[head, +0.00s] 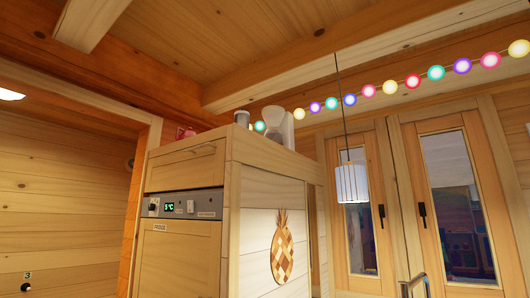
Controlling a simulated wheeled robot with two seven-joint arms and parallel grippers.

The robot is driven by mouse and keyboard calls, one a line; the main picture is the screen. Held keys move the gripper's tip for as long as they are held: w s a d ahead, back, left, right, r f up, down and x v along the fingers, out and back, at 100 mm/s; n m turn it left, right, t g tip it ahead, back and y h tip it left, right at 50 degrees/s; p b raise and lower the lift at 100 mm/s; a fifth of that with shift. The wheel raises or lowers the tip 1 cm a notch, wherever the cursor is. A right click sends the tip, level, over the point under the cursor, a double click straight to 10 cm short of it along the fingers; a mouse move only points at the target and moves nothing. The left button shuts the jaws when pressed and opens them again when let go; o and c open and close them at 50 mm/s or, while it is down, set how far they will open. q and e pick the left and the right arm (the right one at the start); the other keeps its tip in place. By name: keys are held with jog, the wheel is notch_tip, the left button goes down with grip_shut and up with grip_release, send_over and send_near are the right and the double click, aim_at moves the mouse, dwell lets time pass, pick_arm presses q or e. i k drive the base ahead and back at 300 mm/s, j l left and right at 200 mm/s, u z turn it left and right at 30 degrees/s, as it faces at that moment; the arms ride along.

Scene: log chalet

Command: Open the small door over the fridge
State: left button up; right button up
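The small door (184,166) over the fridge is a pale wooden panel at the top of the tall cabinet, left of centre in the head view. A grey control panel (183,205) with a lit green display lies between the two. I see neither of my grippers in this view.
A white container (276,126) and other small items stand on the cabinet top. A white pendant lamp (351,183) hangs to the right, before glazed doors (458,205). Coloured bulbs (413,82) run below the ceiling. A grey metal bar (414,285) shows at the bottom right.

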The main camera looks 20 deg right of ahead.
aim_at(203, 166)
jog(key=i+j+z, duration=0.35)
jog(key=j+z, duration=0.3)
jog(key=i+j+z, duration=0.2)
jog(key=j+z, duration=0.15)
jog(key=i+j+z, duration=0.1)
jog(key=j+z, duration=0.2)
jog(key=j, duration=0.2)
jog(key=j+z, duration=0.35)
jog(key=i+j, duration=0.05)
jog(key=j, duration=0.05)
